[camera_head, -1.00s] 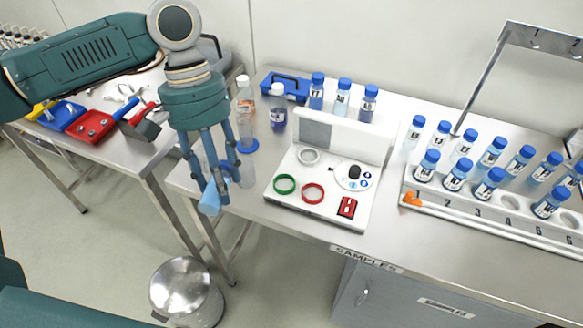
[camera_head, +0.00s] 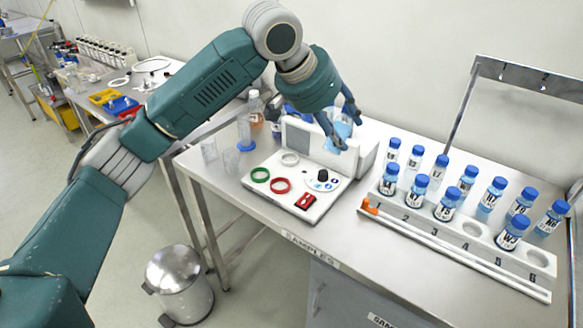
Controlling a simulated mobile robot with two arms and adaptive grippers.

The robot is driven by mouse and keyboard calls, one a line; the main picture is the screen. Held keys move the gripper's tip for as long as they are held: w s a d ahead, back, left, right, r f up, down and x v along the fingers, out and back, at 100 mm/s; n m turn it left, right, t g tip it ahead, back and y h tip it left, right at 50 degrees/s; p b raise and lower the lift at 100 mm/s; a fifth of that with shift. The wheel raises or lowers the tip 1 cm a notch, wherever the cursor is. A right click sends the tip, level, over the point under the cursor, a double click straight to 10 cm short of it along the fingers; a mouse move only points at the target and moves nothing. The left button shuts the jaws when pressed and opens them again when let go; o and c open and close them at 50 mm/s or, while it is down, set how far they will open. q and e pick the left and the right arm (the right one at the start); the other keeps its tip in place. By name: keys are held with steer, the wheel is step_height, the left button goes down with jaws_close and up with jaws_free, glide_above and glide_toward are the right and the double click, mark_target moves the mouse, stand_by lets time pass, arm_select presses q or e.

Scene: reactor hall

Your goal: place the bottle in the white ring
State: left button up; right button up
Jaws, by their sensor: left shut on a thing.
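My left gripper (camera_head: 337,138) is above the back right of the white device, fingers pointing down. It is shut on a light-blue bottle (camera_head: 342,128), mostly hidden by the fingers, so its shape and tilt are hard to tell. The white ring (camera_head: 290,159) lies flat on the device (camera_head: 265,190), near its upright back panel. The ring looks empty, and the held bottle is apart from it, to the right and higher. My right gripper is not in view.
A green ring (camera_head: 260,174), a red ring (camera_head: 280,185), a black knob (camera_head: 323,175) and a red switch (camera_head: 305,201) are also on the device. A white rack (camera_head: 412,214) with several blue-capped bottles stands right. Clear beakers (camera_head: 231,161) stand left.

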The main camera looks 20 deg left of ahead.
arm_select(q)
steer(key=w, duration=0.1)
steer(key=w+a+t, duration=0.1)
steer(key=w+r+t+h, duration=0.1)
steer(key=shift+w+a, duration=0.15)
steer(key=shift+w, duration=0.05)
steer(key=w+a+n+t+y+b, duration=0.1)
steer(key=w+a+n+t+b, duration=0.15)
steer(key=w+a+t, duration=0.7)
steer(key=a+f, duration=0.1)
steer(key=f, duration=0.5)
steer(key=a+f+g+p, duration=0.1)
steer(key=a+f, duration=0.1)
steer(key=f, duration=0.4)
steer(key=a+f+g, duration=0.1)
steer(key=a+f, duration=0.1)
steer(key=f, duration=0.4)
steer(key=shift+w+f+g, duration=0.2)
steer(key=shift+w+g, duration=0.05)
steer(key=shift+f, duration=0.35)
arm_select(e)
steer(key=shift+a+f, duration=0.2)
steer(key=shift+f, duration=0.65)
arm_select(q)
steer(key=shift+f, duration=0.15)
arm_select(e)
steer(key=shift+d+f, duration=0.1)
